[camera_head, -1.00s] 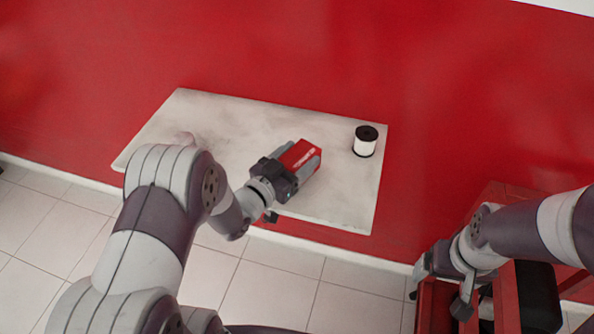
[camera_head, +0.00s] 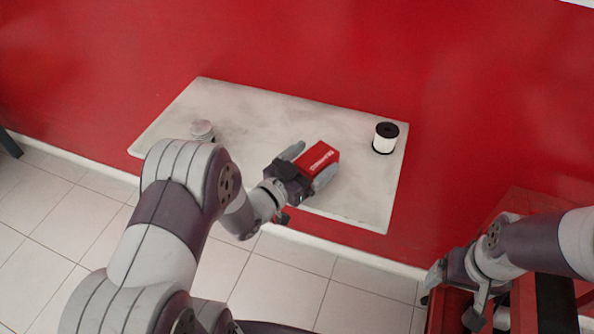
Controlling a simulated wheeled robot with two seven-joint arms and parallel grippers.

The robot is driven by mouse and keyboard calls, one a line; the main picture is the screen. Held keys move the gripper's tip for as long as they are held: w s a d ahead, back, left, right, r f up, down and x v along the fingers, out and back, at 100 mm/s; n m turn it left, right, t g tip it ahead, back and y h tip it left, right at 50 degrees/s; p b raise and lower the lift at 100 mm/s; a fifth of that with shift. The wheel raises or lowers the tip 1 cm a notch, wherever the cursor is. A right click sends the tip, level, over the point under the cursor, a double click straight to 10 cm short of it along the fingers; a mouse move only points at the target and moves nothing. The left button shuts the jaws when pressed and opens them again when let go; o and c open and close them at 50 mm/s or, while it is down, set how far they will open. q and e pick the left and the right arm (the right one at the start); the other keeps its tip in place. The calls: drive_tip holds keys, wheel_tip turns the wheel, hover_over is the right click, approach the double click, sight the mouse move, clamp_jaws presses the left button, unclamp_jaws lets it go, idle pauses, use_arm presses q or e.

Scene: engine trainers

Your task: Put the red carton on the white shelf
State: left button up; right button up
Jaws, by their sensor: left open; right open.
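The red carton (camera_head: 319,157) is over the front right part of the white shelf (camera_head: 255,122), which is fixed to the red wall. It appears to rest on the shelf, though its underside is hidden. My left gripper (camera_head: 309,167) is open, with one finger on each side of the carton and the carton between them. My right gripper (camera_head: 449,303) is at the lower right, over a red frame and apart from the shelf; its fingers are hard to make out.
A white spool with black ends (camera_head: 385,138) stands at the shelf's right end. A small pale round object (camera_head: 203,130) stands toward the left, partly hidden by my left arm. The red cart (camera_head: 516,212) is at the lower right. The shelf's back middle is clear.

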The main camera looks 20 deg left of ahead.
use_arm(q)
drive_tip(key=v, duration=1.1)
